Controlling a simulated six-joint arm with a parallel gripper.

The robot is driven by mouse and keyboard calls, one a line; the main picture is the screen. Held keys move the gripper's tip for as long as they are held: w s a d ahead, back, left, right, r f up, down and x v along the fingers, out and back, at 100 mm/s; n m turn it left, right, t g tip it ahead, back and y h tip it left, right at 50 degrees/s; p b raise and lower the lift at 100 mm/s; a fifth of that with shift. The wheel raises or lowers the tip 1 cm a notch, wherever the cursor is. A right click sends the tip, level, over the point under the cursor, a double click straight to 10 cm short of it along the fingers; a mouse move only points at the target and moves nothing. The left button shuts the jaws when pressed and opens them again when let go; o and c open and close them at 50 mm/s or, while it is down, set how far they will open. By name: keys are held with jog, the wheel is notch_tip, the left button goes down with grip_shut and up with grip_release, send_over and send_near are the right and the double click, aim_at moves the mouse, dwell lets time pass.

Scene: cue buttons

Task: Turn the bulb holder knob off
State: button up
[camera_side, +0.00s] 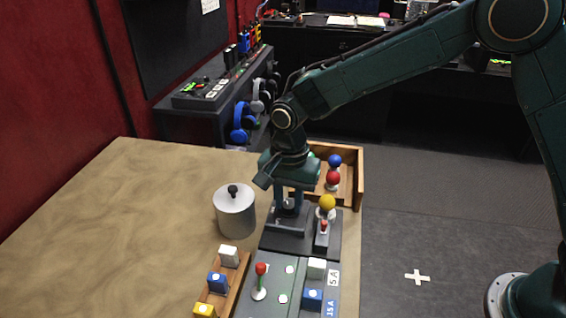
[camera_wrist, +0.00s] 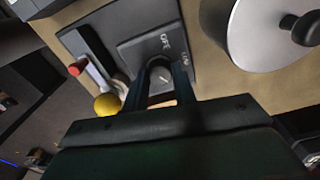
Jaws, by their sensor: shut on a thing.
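The bulb holder is a dark grey base (camera_side: 285,242) on the table's right part. In the wrist view its raised plate (camera_wrist: 140,48) carries small white lettering beside a dark round knob (camera_wrist: 160,72) with a pale mark. My gripper (camera_side: 289,212) points down over the base, its fingers shut on the knob from both sides. The fingers hide part of the knob, and the side view does not show it clearly. A yellow bulb (camera_side: 327,202) sits upright at the base's right side and also shows in the wrist view (camera_wrist: 107,104). A red-tipped lever (camera_side: 323,227) stands in front of it.
A lidded metal pot (camera_side: 235,210) stands close left of the base. A wooden box (camera_side: 352,180) with blue and red balls lies behind. In front are a grey panel with a red-topped joystick (camera_side: 260,280) and a rack of blocks (camera_side: 230,256). The table's left is clear.

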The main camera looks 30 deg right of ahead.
jog(key=shift+n, duration=0.4)
jog(key=n, duration=0.9)
jog(key=shift+n, duration=0.4)
jog(key=n, duration=0.3)
jog(key=shift+n, duration=0.3)
jog(key=n, duration=0.4)
jog(key=shift+n, duration=0.3)
jog(key=n, duration=0.5)
jog(key=o, duration=1)
jog(key=shift+r, duration=0.1)
